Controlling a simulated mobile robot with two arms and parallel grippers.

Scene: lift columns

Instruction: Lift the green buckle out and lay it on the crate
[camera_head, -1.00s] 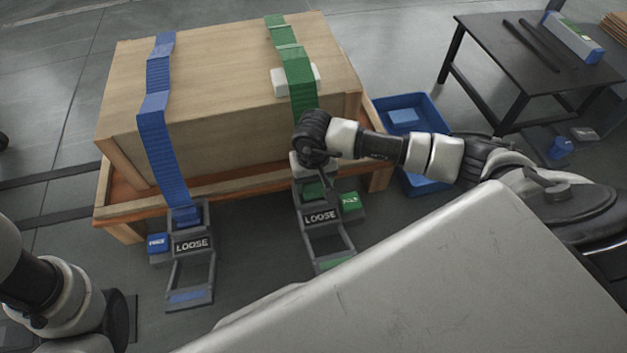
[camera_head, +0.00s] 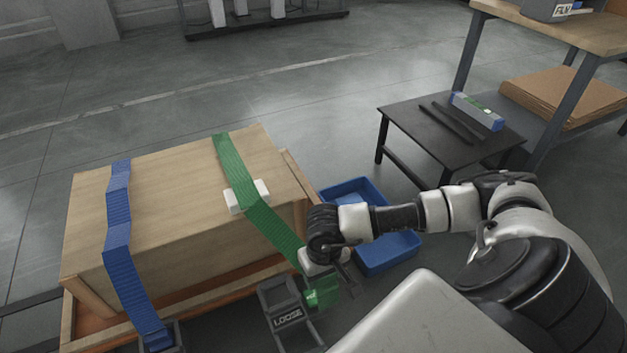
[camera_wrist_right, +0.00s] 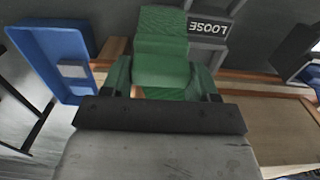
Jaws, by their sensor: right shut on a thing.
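The green buckle (camera_head: 323,292) hangs below my right gripper (camera_head: 325,272) in the head view, up beside the grey frame marked LOOSE (camera_head: 287,318). In the right wrist view the jaws are shut on the green buckle (camera_wrist_right: 160,65), which shows as a green block between the fingers. The green strap (camera_head: 238,172) runs from the crate's top down to my gripper and is pulled taut. The wooden crate (camera_head: 175,215) sits on a pallet at the left. My left gripper is out of view.
A blue strap (camera_head: 118,235) crosses the crate's left part. A white block (camera_head: 234,201) lies at the green strap on the crate. A blue bin (camera_head: 385,258) stands on the floor right of the crate. A black table (camera_head: 440,130) with rods stands behind.

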